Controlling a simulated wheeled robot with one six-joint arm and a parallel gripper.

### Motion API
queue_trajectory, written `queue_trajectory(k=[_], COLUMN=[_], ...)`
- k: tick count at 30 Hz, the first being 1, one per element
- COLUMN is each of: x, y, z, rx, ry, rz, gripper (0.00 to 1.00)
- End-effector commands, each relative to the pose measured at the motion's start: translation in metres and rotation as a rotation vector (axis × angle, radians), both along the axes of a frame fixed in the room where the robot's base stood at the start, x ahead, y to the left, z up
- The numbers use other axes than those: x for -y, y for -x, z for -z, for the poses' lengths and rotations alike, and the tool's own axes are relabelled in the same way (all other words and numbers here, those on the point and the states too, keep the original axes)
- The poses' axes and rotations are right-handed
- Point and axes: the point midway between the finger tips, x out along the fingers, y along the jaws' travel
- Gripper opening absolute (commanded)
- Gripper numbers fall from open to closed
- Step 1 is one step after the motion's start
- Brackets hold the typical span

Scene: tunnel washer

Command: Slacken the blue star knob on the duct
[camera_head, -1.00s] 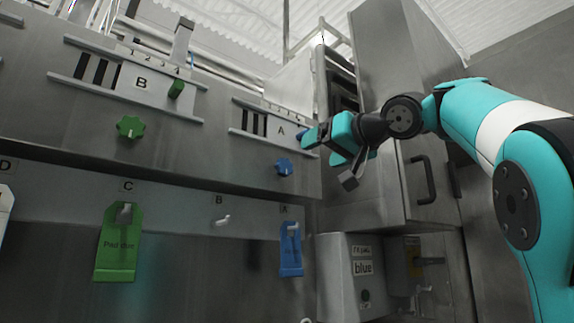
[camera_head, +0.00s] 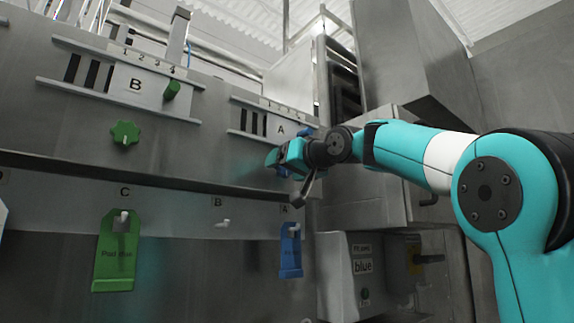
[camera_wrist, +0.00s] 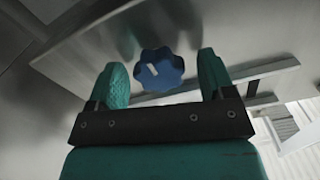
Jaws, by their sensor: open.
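The blue star knob (camera_wrist: 161,70) with a white mark sits on the grey metal face in the wrist view, between my two open fingers and a little beyond the gripper's crossbar. The fingers stand apart on its left and right, with a visible gap on each side. I cannot tell how far the tips reach along its depth. In the head view my gripper (camera_head: 276,163) is in front of the knob's place below the A scale (camera_head: 268,122) and hides most or all of the knob.
A green star knob (camera_head: 125,133) sits below the B scale (camera_head: 136,84). Below hang a green tag (camera_head: 115,262) at C and a blue tag (camera_head: 290,256) at A; the B hook (camera_head: 222,223) is bare. A grey box marked blue (camera_head: 345,285) stands lower right.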

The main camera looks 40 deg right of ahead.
Motion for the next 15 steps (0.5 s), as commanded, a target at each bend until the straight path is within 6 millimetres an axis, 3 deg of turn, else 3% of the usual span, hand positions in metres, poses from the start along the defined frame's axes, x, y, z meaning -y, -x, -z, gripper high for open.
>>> queue_trajectory(k=[3, 9, 15], x=[0.0001, 0.0000, 0.0000], y=[0.0002, 0.0004, 0.0005], z=[0.0002, 0.0000, 0.0001], rx=[0.000, 0.000, 0.000], ry=[0.000, 0.000, 0.006], rz=[0.000, 0.000, -0.001], gripper=[0.73, 0.27, 0.26])
